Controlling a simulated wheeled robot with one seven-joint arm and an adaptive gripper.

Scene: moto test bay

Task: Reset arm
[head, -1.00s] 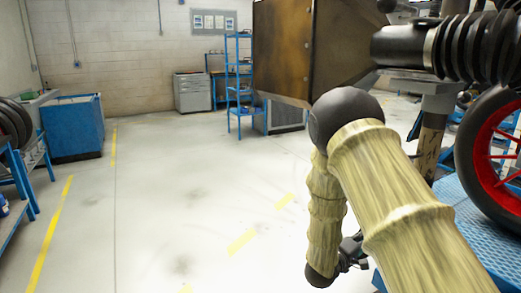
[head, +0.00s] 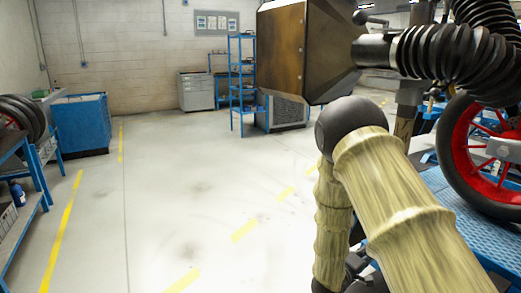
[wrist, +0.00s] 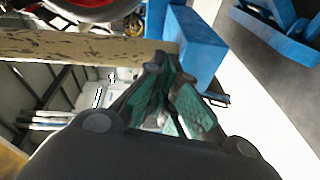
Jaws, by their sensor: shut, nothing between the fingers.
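My arm, with pale wood-textured links and a black elbow, fills the right of the head view. My gripper shows only as a dark piece at the bottom edge of the head view (head: 357,268), largely hidden by my arm. In the wrist view my gripper (wrist: 170,76) has its green-padded fingers close together, with nothing held between them.
A motorbike wheel with red spokes (head: 463,150) stands by a blue platform (head: 455,222) at right, close to my arm. A blue bin (head: 81,127) and bench (head: 28,190) are at left. The middle floor (head: 170,200) is clear.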

